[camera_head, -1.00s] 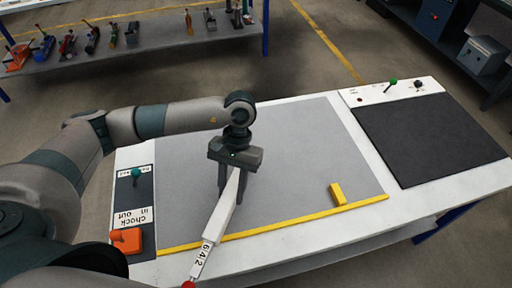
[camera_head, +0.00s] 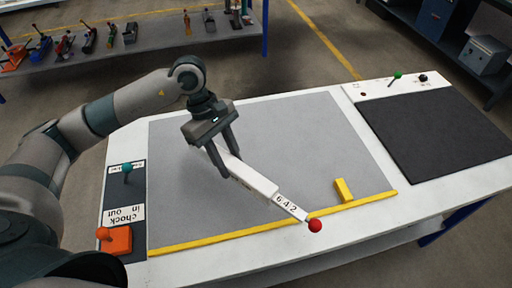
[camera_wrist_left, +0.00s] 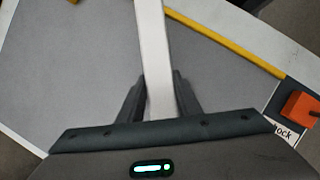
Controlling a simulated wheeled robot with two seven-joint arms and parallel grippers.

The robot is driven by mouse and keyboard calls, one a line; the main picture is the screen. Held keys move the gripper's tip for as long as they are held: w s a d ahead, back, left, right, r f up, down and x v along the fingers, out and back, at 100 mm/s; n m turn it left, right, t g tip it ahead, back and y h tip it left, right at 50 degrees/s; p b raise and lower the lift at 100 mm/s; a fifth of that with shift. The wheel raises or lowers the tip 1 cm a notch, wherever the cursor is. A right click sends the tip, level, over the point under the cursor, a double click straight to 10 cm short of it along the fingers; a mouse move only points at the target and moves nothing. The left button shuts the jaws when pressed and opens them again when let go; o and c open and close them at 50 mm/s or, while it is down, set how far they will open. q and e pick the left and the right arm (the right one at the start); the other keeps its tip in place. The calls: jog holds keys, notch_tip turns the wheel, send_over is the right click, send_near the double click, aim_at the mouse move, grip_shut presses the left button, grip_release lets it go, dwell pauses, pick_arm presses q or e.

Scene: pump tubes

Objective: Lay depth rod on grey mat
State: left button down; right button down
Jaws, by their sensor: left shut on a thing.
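The depth rod (camera_head: 255,181) is a white bar with a narrower end marked 6, 4, 2 and a red ball tip (camera_head: 315,226). My left gripper (camera_head: 229,162) is shut on its wide part, which also shows between the fingers in the left wrist view (camera_wrist_left: 153,50). The rod points toward the front right, over the grey mat (camera_head: 290,125), with its red tip beyond the yellow front strip. I cannot tell for sure whether it touches the mat, but it seems held above. My right gripper is not in view.
A yellow block (camera_head: 343,190) stands on the mat near the yellow strip (camera_head: 220,240). An orange block (camera_head: 115,240) and a teal-knobbed lever (camera_head: 127,170) are on the left panel. A black mat (camera_head: 435,138) lies to the right. Much of the grey mat is bare.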

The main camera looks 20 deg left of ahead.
aim_at(227, 154)
pick_arm(q)
jog(key=n, duration=0.2)
jog(key=t+b, duration=0.1)
jog(key=shift+w+a+r+n, duration=0.25)
jog(key=shift+w+a+n, duration=0.1)
jog(key=shift+w+n, duration=0.05)
jog(key=n, duration=0.1)
jog(key=r+n+t+b, duration=0.1)
jog(key=a+n+b, duration=0.1)
jog(key=n, duration=0.1)
jog(key=shift+w+r+t, duration=0.2)
jog(key=shift+w+t, duration=0.2)
jog(key=n, duration=0.1)
jog(key=r+n+t+b, duration=0.1)
jog(key=a+r+n, duration=0.1)
jog(key=n, duration=0.1)
jog(key=shift+w+a+y, duration=0.1)
jog(key=shift+w+y, duration=0.2)
jog(key=shift+w, duration=0.05)
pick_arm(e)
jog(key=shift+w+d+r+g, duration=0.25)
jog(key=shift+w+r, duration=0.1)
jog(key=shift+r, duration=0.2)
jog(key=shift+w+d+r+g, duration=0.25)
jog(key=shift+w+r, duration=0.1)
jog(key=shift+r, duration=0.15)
pick_arm(q)
jog(key=shift+f, duration=0.1)
